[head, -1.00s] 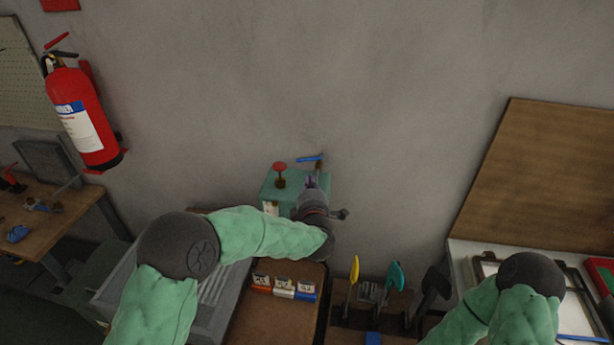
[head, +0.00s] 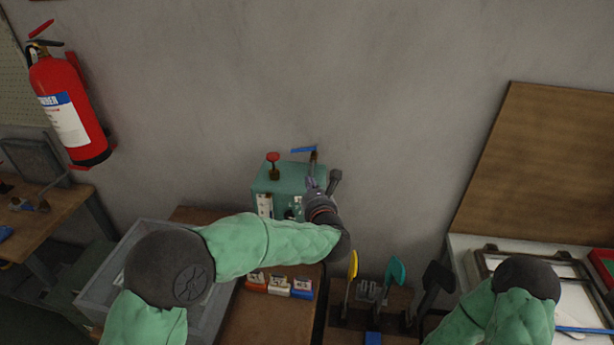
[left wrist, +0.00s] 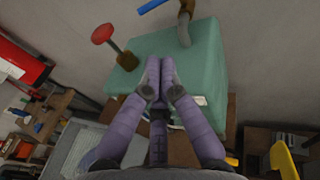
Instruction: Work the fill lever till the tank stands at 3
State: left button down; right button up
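A green tank box (head: 288,176) stands against the wall, with a red knob (head: 273,158) on a brown stem and a blue lever handle (head: 303,149) on a brown pipe. White panels (head: 264,205) show on its front, too small to read. My left gripper (head: 311,186) is at the tank's front right, below the blue lever. In the left wrist view, its purple fingers (left wrist: 160,72) are together with nothing between them, in front of the green tank (left wrist: 185,60). The red knob (left wrist: 103,34) and blue handle (left wrist: 152,5) are clear of the fingers. My right gripper is out of view.
Small labelled boxes (head: 278,285) and a grey bin (head: 120,262) are on the bench. A rack with yellow (head: 352,268) and teal (head: 397,270) tools stands right of them. A fire extinguisher (head: 68,110) hangs at left. The wall above the tank is clear.

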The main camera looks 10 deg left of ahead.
pick_arm(q)
jog(key=x, duration=1.1)
jog(key=shift+w+r, duration=0.2)
jog(key=shift+r, duration=0.1)
jog(key=shift+w+a+r, duration=0.15)
jog(key=shift+w+a, duration=0.15)
jog(key=shift+w, duration=0.35)
